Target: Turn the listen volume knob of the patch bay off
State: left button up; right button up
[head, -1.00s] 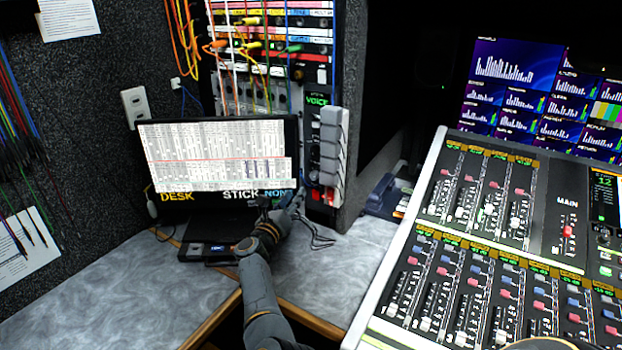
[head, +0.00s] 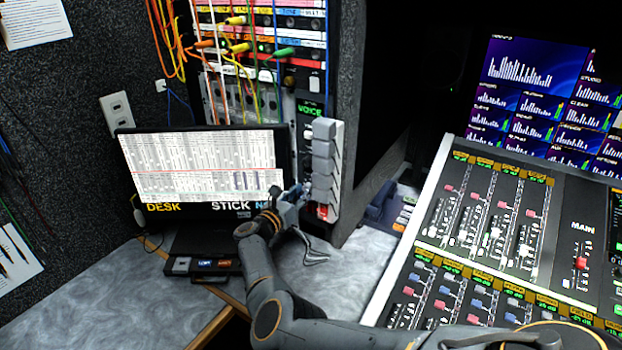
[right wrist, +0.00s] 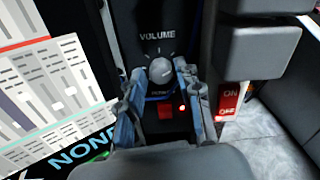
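The volume knob (right wrist: 161,71) is a round grey dial under the printed word VOLUME on the black patch bay panel (right wrist: 155,18) in the right wrist view. Its exact pointer angle is hard to read. My right gripper (right wrist: 160,78) is open, with one finger on each side of the knob's lower part; I cannot tell whether they touch it. In the head view my right gripper (head: 291,197) is at the lower part of the patch bay (head: 307,112), beside the laptop's right edge, and the knob is not clear there. My left gripper is not in view.
A red switch (right wrist: 166,109) sits just below the knob. A red ON/OFF switch (right wrist: 229,98) and grey blocks (right wrist: 262,52) stand close on the right. The laptop screen (head: 205,165) is close on the left. Patch cables (head: 240,60) hang above.

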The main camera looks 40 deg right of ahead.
jog(key=shift+w+d, duration=0.1)
jog(key=shift+d, duration=0.2)
jog(key=shift+w+d, duration=0.1)
jog(key=shift+d, duration=0.15)
jog(key=shift+a, duration=0.1)
jog(key=shift+r, duration=0.1)
grip_shut()
jog(key=shift+n, duration=0.3)
